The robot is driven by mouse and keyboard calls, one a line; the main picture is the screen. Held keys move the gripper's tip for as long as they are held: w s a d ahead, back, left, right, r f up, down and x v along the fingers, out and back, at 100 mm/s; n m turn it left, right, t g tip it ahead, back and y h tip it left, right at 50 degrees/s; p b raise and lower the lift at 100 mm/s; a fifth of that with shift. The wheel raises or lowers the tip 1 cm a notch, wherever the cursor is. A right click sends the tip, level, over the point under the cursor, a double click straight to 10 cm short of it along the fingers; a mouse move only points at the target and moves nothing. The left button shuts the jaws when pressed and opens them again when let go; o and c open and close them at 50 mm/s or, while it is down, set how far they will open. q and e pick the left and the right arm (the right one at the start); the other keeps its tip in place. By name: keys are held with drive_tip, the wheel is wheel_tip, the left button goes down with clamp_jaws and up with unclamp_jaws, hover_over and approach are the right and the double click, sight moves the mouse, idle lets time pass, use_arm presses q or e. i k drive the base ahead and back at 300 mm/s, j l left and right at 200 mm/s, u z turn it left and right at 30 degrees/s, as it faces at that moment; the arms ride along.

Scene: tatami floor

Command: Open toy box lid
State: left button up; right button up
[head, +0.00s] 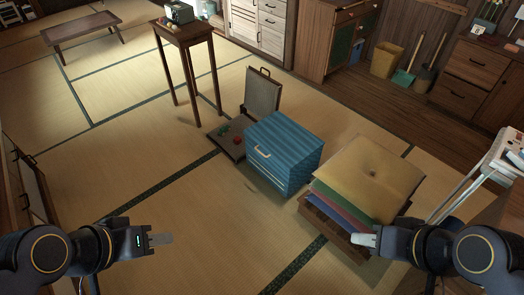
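A blue striped box (288,133) with a pale handle (262,152) stands on the floor at the middle; its top looks closed. I take it to be the toy box, but cannot be sure. Beside and behind it, to the left, lies a brown case (263,92) with its lid upright and small red and green items in its low tray. My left gripper (162,239) is at the lower left, well short of the box and empty. Each gripper's finger gap is unclear.
A stack of coloured cushions (368,172) on a low wooden base stands right of the blue box. A tall small table (180,33) stands behind the case. A low table (80,29) is at the far left. Open tatami lies left of the box.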

sight(284, 139)
drive_tip(key=i+j, duration=1.55)
drive_tip(key=i, duration=0.2)
